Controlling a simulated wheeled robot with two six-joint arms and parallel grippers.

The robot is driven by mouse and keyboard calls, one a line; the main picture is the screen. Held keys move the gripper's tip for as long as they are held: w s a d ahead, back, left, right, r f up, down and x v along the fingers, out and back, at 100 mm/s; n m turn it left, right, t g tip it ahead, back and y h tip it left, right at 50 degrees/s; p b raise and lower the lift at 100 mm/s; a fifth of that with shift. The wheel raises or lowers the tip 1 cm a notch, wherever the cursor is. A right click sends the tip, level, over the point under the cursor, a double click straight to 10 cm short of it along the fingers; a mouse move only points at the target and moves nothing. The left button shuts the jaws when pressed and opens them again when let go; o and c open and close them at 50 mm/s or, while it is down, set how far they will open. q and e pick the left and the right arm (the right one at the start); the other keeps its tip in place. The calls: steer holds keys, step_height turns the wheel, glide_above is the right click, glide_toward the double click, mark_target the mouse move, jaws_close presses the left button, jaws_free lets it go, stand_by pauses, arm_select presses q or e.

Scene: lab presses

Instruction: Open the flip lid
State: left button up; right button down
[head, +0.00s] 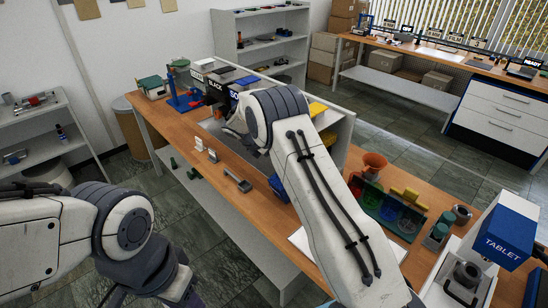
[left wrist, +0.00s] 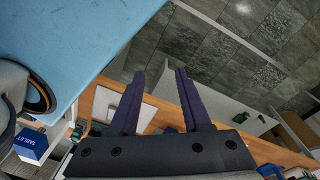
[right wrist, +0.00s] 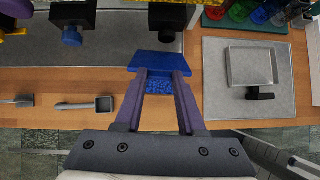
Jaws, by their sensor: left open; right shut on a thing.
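A blue block-like piece with a flat sloping top (right wrist: 160,63) and a speckled blue face is between the fingertips of my right gripper (right wrist: 161,76) in the right wrist view. The right gripper is shut on it, above the bench's front part. In the head view a blue piece (head: 279,187) shows beside my right arm, which hides the right gripper. A square grey plate (right wrist: 216,85) carries a pale flat panel (right wrist: 249,66) with a black knob or latch; I cannot tell which part is the flip lid. My left gripper (left wrist: 157,72) is open and empty.
The wooden bench (head: 222,163) holds a grey-handled tool (head: 237,179), dark press heads (right wrist: 165,22) at the back, and an orange funnel (head: 374,161) beside coloured cups. A blue surface (left wrist: 75,55) is close to my left gripper. A TABLET stand (head: 508,237) is at right.

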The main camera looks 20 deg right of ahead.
arm_select(q)
steer(key=shift+d, duration=0.1)
steer(key=c, duration=0.5)
steer(key=shift+w+d+n, duration=0.1)
steer(key=shift+d+n, duration=0.2)
jaws_close()
steer(key=w+d+f+n+g+h, duration=0.2)
steer(key=w+d+n+h, duration=0.3)
steer(key=w+d+n, duration=0.3)
steer(key=w+d+f+n+g+h, duration=0.2)
steer(key=w+d+f+n+h, duration=0.15)
steer(key=w+d+n, duration=0.5)
steer(key=w+f+n+t+h, duration=0.3)
steer(key=w+f+n+t, duration=0.25)
steer(key=w, duration=0.65)
steer(key=w+f+n+t+h, duration=0.35)
steer(key=w+f+n, duration=0.3)
steer(key=w, duration=0.45)
steer(key=w+d+r, duration=0.2)
steer(key=w+d, duration=0.2)
steer(key=d, duration=0.7)
steer(key=shift+d, duration=0.3)
